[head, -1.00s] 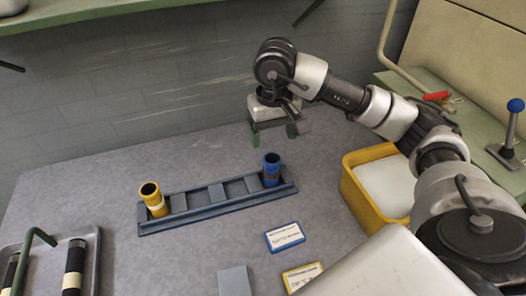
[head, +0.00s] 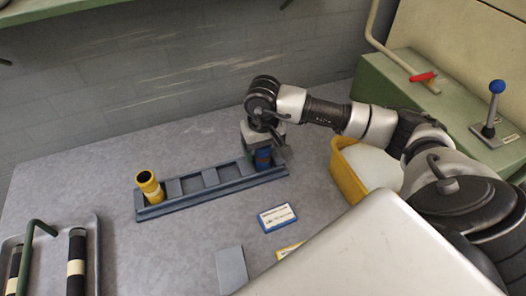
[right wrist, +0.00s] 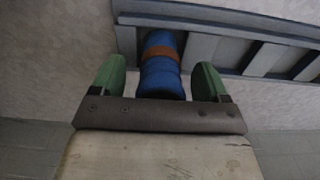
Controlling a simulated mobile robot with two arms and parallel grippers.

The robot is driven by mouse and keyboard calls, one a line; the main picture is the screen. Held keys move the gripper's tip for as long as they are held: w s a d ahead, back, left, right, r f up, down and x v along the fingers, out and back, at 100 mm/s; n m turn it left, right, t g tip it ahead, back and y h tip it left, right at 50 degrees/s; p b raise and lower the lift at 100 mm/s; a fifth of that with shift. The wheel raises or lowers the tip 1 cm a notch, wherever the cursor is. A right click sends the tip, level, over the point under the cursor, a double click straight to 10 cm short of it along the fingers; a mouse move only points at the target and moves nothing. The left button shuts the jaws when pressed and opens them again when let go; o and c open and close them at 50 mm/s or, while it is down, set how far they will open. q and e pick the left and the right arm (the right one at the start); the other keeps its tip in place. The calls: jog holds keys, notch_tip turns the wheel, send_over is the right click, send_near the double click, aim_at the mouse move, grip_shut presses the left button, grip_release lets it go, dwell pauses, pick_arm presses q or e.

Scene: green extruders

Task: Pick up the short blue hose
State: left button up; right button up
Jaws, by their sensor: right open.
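The short blue hose (head: 263,158) stands in the right end slot of the grey rack (head: 208,190), partly hidden by my right gripper in the head view. In the right wrist view the blue hose (right wrist: 161,68) has an orange-brown band and lies between the two green fingers. My right gripper (right wrist: 160,78) is open around the hose, with a gap visible on each side. In the head view my right gripper (head: 264,153) is down at the rack's right end. My left gripper is not in view.
A yellow hose (head: 149,186) stands in the rack's left end. A yellow bin (head: 345,180) is right of the rack. A blue-edged card (head: 277,217) lies in front. A tray (head: 92,250) with dark hoses is at lower left.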

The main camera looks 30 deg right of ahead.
jog(key=c, duration=1.1)
jog(key=shift+r, duration=0.1)
jog(key=shift+r, duration=0.45)
jog(key=s+d+r+b, duration=0.1)
jog(key=s+r, duration=0.2)
jog(key=s+d+r+b, duration=0.1)
jog(key=s+r, duration=0.3)
jog(key=s+d+r+b, duration=0.1)
jog(key=s+r+b, duration=0.1)
jog(key=s+r, duration=0.1)
jog(key=shift+s+d+r, duration=0.25)
jog(key=shift+s+r, duration=0.1)
jog(key=shift+s, duration=0.2)
